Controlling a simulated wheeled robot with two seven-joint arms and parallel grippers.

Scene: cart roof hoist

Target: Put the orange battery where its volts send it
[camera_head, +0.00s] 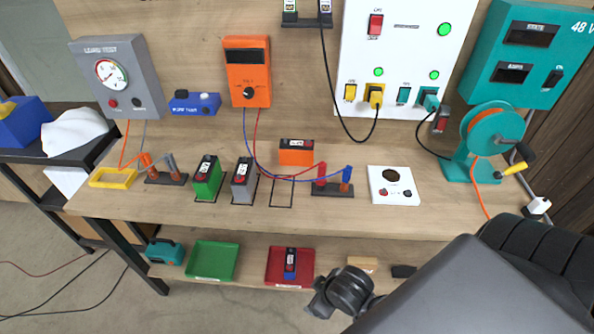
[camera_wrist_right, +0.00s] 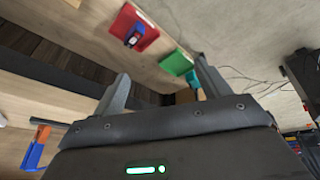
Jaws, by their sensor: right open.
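The orange battery (camera_head: 296,157) stands on the bench top, behind an empty black outline (camera_head: 282,194). An orange multimeter (camera_head: 247,72) with a dark display hangs on the back panel. Its red and blue leads run to a probe stand (camera_head: 333,190) on the bench. A green tray (camera_head: 213,260) and a red tray (camera_head: 290,267) sit on the lower shelf; the red one holds a dark blue battery (camera_head: 290,260). My right gripper (camera_wrist_right: 163,80) is open and empty in the wrist view, with both trays beyond its fingers. My left gripper is not in view.
A green battery (camera_head: 207,180) and a grey battery (camera_head: 244,182) stand left of the outline. A white box (camera_head: 393,187) and a teal cable reel (camera_head: 492,135) stand to the right. A load tester (camera_head: 118,80) hangs at left. My right arm covers the lower right.

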